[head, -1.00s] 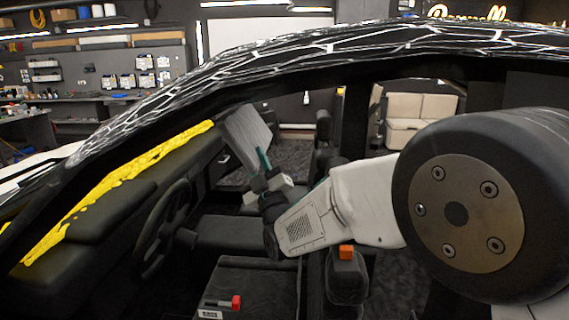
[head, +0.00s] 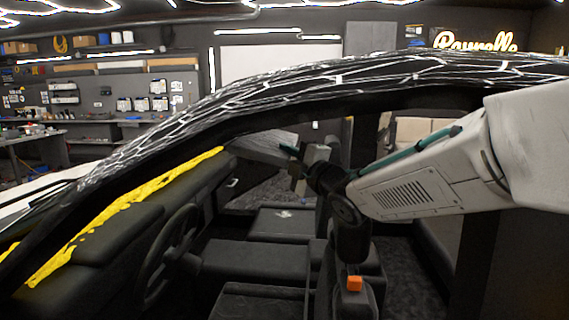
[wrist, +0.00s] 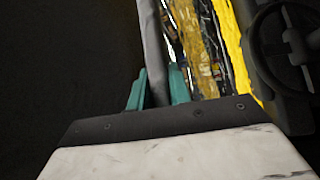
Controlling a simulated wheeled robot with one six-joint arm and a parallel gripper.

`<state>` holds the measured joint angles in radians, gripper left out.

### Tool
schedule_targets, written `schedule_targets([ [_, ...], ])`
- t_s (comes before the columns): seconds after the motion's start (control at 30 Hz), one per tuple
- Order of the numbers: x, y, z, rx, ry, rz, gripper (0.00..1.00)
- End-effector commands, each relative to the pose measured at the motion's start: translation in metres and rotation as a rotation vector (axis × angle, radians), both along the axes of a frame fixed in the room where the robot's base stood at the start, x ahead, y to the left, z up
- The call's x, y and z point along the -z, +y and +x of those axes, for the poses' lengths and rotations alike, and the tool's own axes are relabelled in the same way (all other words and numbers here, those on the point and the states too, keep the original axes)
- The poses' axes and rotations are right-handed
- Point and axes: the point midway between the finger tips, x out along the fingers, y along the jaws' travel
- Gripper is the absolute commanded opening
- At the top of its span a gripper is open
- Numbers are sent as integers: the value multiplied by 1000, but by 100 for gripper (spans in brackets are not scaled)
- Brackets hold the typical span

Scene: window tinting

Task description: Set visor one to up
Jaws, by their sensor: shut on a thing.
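Visor one, a light grey panel (head: 264,144), is near the top of the windshield, just under the roof edge. It lies close to flat in the head view; I cannot tell whether it touches the roof. My gripper (head: 290,149) is at the visor's right end in the head view, shut on it. In the wrist view the visor (wrist: 153,45) shows edge-on as a grey strip running up between the teal fingers of my gripper (wrist: 158,88). The gripped part is partly hidden by the fingers.
The black roof frame (head: 330,75) with white hexagon lines passes close above the visor and my arm. The steering wheel (head: 172,255) and dashboard (head: 120,235) are below left. A seat-side buckle with an orange top (head: 354,284) is below my arm. The cabin's middle is open.

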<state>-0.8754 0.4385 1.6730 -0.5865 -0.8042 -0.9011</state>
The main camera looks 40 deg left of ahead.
Motion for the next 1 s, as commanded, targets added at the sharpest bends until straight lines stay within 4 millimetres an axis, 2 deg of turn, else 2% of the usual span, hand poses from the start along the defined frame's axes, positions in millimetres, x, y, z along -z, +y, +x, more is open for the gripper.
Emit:
schedule_targets([
  [0.03, -9, -1, 1, 1, -2, 12, 0],
  [0.2, -17, -2, 1, 0, -4, 20, 0],
  [0.67, -21, -1, 1, 0, -3, 25, 0],
  [0.7, -21, -1, 1, 0, -3, 25, 29],
  [0.73, -21, -1, 1, -1, -2, 26, 38],
  [0.77, -20, -1, 1, -1, -3, 24, 42],
  [1.0, -17, -2, 1, 0, -1, 18, 42],
])
